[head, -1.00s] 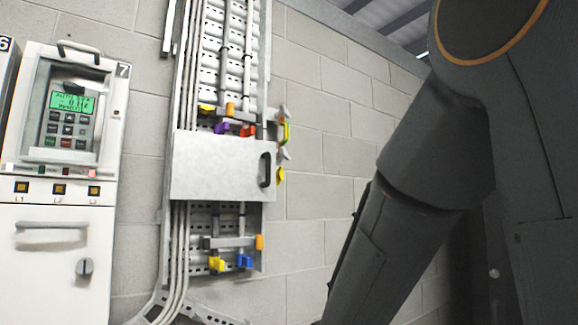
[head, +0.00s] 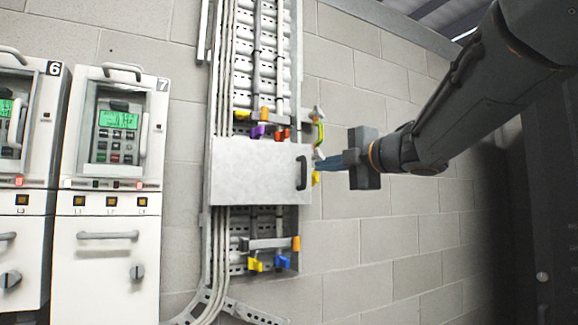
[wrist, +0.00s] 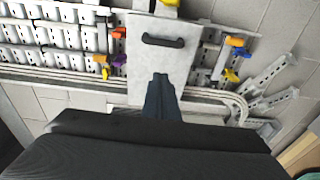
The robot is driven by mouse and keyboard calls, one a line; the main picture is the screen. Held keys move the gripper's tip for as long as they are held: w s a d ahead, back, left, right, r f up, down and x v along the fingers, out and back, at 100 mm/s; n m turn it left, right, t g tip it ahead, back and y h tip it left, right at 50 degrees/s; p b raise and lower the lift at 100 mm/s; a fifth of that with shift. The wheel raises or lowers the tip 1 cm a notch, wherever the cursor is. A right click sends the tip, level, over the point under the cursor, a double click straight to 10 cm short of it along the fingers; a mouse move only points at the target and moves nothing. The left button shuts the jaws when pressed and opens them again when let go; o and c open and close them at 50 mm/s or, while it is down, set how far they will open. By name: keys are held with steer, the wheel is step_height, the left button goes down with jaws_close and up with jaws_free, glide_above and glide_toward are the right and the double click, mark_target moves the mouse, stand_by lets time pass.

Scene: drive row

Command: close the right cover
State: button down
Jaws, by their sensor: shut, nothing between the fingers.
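A pale grey cover plate (head: 250,172) with a black handle (head: 302,173) near its right edge lies across the middle of the cable rack. It also shows in the wrist view (wrist: 145,65), its handle (wrist: 165,41) beyond the fingers. I cannot tell whether it lies fully flat against the rack. My gripper (head: 318,164) is shut and empty, just right of the plate's right edge in the head view. In the wrist view the closed fingertips (wrist: 160,78) overlap the plate; whether they touch it is unclear.
The rack (head: 262,70) carries cables and coloured valve-like levers above and below the plate. White drive cabinet 7 (head: 112,235) and cabinet 6 (head: 22,240) stand at left. The block wall (head: 370,240) right of the rack is bare.

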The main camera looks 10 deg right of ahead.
steer(key=w+a+p, duration=0.1)
steer(key=w+p, duration=0.2)
steer(key=w, duration=0.8)
steer(key=shift+a+p, duration=0.25)
steer(key=shift+p, duration=0.05)
steer(key=shift+f, duration=0.1)
